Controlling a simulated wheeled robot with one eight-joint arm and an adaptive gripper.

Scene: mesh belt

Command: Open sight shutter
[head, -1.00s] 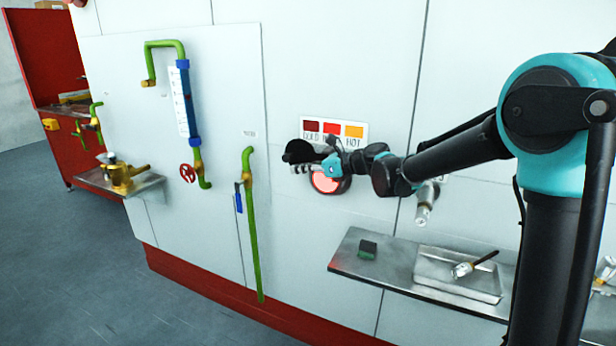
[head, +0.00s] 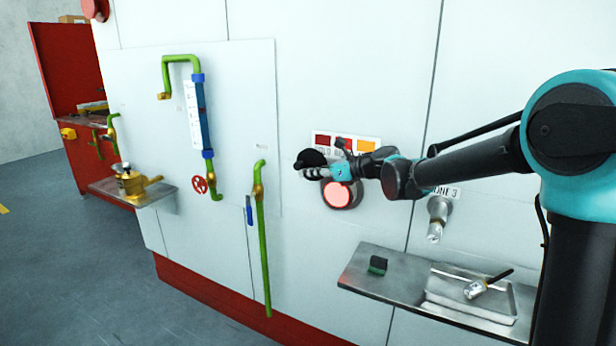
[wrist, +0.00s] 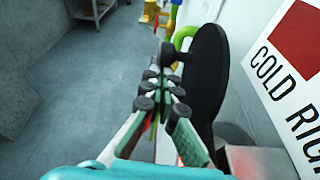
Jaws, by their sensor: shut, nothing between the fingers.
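The sight shutter is a black disc (head: 311,158) on the white wall, swung to the upper left of the round glowing red sight window (head: 338,194). Most of the window shows uncovered. My gripper (head: 308,172) is shut and empty, lying across the front of the wall at the disc's lower edge. In the wrist view the disc (wrist: 207,85) stands edge-on to the right of my shut fingers (wrist: 164,70), very close. A small dark knob (wrist: 172,52) shows by the fingertips. I cannot tell whether the fingers touch the disc.
A COLD-to-HOT colour card (head: 367,144) sits above the window, partly behind my arm. A green pipe (head: 264,240) with a blue-handled valve runs down the wall to the left. A metal shelf (head: 400,290) juts out below right.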

